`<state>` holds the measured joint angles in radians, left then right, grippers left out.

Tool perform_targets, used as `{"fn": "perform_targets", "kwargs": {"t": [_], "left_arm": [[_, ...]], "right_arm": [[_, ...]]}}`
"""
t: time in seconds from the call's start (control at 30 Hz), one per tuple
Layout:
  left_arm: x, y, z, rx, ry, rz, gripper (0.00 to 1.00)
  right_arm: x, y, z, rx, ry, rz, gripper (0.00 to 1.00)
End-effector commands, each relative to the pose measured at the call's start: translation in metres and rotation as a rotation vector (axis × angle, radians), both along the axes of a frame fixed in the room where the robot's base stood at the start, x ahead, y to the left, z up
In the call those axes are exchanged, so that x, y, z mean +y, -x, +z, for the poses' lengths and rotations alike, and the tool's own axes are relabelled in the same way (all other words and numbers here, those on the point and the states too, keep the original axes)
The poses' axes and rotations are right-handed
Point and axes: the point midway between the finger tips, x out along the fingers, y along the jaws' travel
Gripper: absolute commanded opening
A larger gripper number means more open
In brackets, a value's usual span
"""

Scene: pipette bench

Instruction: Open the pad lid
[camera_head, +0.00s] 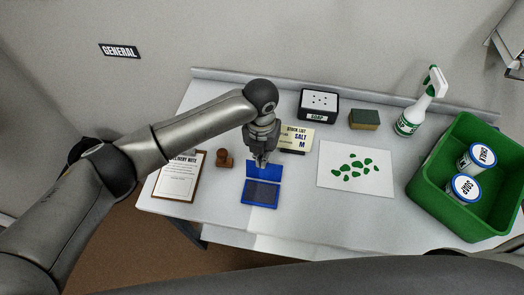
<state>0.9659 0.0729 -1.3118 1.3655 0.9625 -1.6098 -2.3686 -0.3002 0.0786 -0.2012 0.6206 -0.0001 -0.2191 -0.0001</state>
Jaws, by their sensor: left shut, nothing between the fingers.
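The blue stamp pad (260,194) lies on the bench near its front edge, with its dark pad surface showing. Its blue lid (268,172) stands open at the far side of the pad. My left gripper (261,163) points down at the lid's upper edge, shut with nothing held. It hides part of the lid, and I cannot tell whether the fingertips touch it. My right gripper is not in view.
A wooden stamp (225,158) and a clipboard (180,183) lie left of the pad. Behind are a stock list card (298,134), a soap box (319,106) and a sponge (364,120). Right are a paper with green shapes (330,187), a spray bottle (409,119) and a green crate (440,190) holding two tins.

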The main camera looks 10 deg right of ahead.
Motion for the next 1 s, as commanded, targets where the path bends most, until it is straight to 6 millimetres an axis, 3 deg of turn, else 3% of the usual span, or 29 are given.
{"fn": "perform_targets", "kwargs": {"t": [0.57,1.0], "left_arm": [[-0.001,-0.001,0.007,-0.003,0.001,-0.001,0.00],[0.002,-0.005,0.091,-0.004,0.003,0.000,0.00]], "right_arm": [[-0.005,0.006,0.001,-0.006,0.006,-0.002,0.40],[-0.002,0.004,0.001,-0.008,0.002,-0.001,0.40]]}}
